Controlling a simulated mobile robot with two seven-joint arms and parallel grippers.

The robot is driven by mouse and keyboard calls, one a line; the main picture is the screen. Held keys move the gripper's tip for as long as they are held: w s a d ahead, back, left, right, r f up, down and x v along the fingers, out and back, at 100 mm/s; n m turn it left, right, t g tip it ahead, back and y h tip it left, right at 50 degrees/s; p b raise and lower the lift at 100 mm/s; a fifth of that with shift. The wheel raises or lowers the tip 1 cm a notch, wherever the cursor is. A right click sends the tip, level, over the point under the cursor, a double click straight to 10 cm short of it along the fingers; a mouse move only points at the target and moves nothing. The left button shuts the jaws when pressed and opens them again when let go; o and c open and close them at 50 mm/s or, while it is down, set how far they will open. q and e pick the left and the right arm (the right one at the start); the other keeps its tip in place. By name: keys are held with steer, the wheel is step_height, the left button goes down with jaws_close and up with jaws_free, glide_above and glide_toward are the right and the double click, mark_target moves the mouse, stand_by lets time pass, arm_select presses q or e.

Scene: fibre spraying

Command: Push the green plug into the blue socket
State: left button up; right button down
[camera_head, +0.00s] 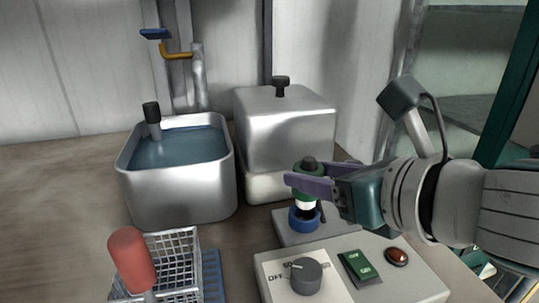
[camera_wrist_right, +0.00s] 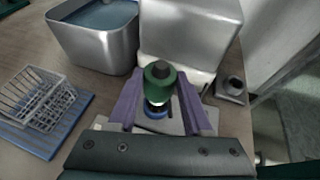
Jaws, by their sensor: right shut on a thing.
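The green plug (camera_head: 304,165) has a dark knob on top and a white part below. My right gripper (camera_head: 306,183), with purple fingers, is shut on it and holds it upright. In the right wrist view the plug (camera_wrist_right: 161,92) stands between the fingers. The blue socket (camera_head: 304,222) is a ring on a grey block directly below the plug. In the right wrist view the socket (camera_wrist_right: 155,113) shows just under it, partly hidden. I cannot tell whether the plug's lower end touches the socket. My left gripper is not in view.
A control box (camera_head: 408,284) with an OFF dial (camera_head: 306,276), a green switch (camera_head: 359,266) and a red lamp (camera_head: 397,256) stands in front. A metal water basin (camera_head: 180,190), a steel lidded box (camera_head: 285,130) and a wire basket (camera_head: 178,255) with a red handle (camera_head: 131,258) stand around.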

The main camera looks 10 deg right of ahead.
mark_target(314, 201)
steer(key=shift+f+b, duration=0.85)
steer(key=shift+f, duration=0.7)
steer(key=shift+c, duration=1.2)
jaws_free()
steer(key=p+v, duration=0.1)
steer(key=v, duration=0.9)
